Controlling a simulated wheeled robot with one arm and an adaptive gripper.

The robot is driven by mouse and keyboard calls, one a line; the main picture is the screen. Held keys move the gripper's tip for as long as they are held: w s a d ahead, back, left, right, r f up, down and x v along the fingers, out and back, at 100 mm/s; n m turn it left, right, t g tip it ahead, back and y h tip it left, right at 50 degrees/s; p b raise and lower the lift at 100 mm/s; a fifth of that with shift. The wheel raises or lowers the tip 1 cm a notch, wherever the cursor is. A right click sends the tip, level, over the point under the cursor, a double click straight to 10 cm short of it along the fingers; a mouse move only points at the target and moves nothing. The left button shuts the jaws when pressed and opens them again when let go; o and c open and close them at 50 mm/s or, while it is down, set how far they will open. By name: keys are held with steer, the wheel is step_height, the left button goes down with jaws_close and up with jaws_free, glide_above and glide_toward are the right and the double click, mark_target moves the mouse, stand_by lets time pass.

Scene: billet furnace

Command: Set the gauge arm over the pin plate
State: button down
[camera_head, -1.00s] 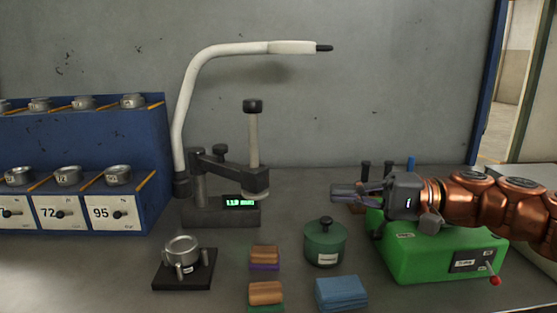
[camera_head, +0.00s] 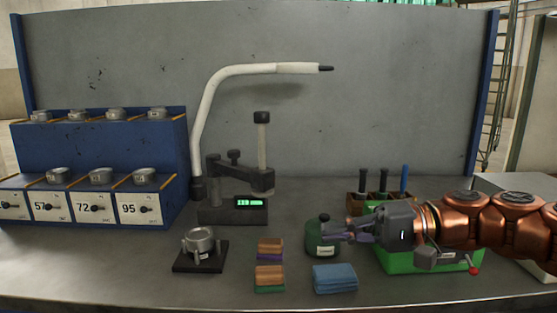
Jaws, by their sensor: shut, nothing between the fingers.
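The gauge stand (camera_head: 232,213) has a dark base with a lit green display. Its dark jointed gauge arm (camera_head: 240,176) reaches to the right and carries an upright pale spindle with a black knob (camera_head: 262,118) at its outer end. The pin plate (camera_head: 201,256) is a black square plate in front of the stand, with a metal ring (camera_head: 200,240) on it among pins. The gauge arm's outer end is behind and to the right of the plate, not over it. My gripper (camera_head: 328,231) is shut and empty, by the green lidded pot (camera_head: 321,240); I cannot tell whether they touch.
A blue rack (camera_head: 100,150) with metal rings and numbered drawers stands left. A white curved lamp (camera_head: 207,110) rises behind the stand. Brush blocks (camera_head: 269,272), blue cloths (camera_head: 335,278), a green box (camera_head: 400,262) and a wooden holder with handled tools (camera_head: 356,204) lie right.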

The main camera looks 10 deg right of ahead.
steer(key=s+a+f+n+g+h, duration=0.1)
steer(key=s+a+f+g+h, duration=0.3)
steer(key=f, duration=0.4)
steer(key=s+a+f+n+g+h, duration=0.1)
steer(key=s+a+f+h, duration=0.3)
steer(key=s+a+f, duration=0.3)
steer(key=s+d+f+n+g+h, duration=0.1)
steer(key=s+d+f+h, duration=0.7)
steer(key=d+f, duration=0.4)
steer(key=shift+s+f+g, duration=0.15)
steer(key=shift+s+g, duration=0.15)
steer(key=shift+s, duration=0.6)
